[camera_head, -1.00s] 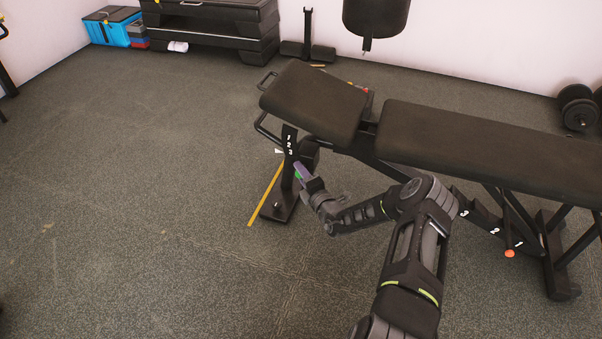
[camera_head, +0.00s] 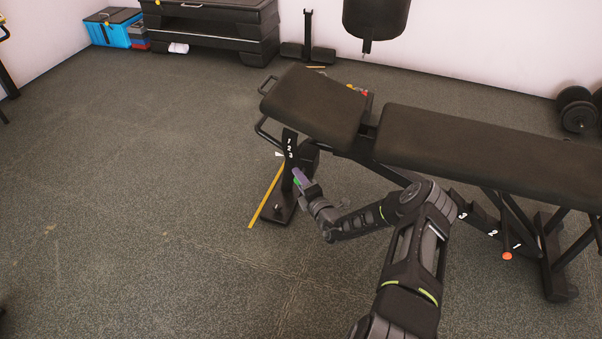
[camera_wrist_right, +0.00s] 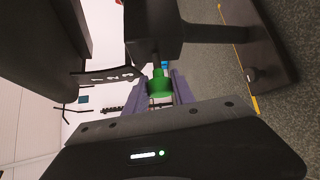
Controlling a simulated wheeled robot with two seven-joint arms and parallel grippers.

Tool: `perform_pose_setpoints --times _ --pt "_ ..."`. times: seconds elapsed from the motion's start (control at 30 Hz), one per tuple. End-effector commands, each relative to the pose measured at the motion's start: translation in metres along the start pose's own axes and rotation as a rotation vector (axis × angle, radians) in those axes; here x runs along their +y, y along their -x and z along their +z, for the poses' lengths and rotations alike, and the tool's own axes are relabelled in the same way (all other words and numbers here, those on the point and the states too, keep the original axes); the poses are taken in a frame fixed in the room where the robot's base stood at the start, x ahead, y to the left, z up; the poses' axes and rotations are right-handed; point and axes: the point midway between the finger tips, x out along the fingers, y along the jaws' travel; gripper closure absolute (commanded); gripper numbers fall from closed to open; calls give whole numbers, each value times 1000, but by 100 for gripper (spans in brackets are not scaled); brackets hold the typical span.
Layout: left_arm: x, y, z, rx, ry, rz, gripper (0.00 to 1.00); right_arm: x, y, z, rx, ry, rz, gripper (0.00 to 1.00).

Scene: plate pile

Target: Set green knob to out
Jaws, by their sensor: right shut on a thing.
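The green knob (camera_wrist_right: 160,84) sits between the two fingers of my right gripper (camera_wrist_right: 160,88) in the right wrist view. The gripper is shut on it. In the head view only a small bit of the green knob (camera_head: 297,181) shows beside my right gripper (camera_head: 301,178), at the bench's left support post. A dark plate with the numbers 1, 2, 3 (camera_head: 289,146) stands above the gripper on that post. The knob's stem goes into the dark post in the wrist view; how far out it stands is hard to tell. My left gripper is not in view.
The padded bench (camera_head: 480,155) stretches right from the post, close above my right forearm. An orange knob (camera_head: 507,256) hangs at the right-hand numbered bracket. A yellow strip (camera_head: 266,196) lies on the floor left of the post. The floor at left is clear.

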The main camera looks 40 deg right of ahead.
Motion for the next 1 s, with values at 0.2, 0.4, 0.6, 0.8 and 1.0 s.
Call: perform_pose_setpoints --times 0.2,0.4,0.6,0.8,1.0 --pt "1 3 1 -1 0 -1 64 -1 4 -5 5 -1 -2 100" --pt "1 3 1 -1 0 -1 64 -1 4 -6 6 -2 -2 62" --pt "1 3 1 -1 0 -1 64 0 3 -4 3 -1 -1 48" --pt "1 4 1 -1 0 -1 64 0 3 -4 1 -1 -1 48" --pt "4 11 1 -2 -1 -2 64 1 16 -2 0 -1 -3 48"
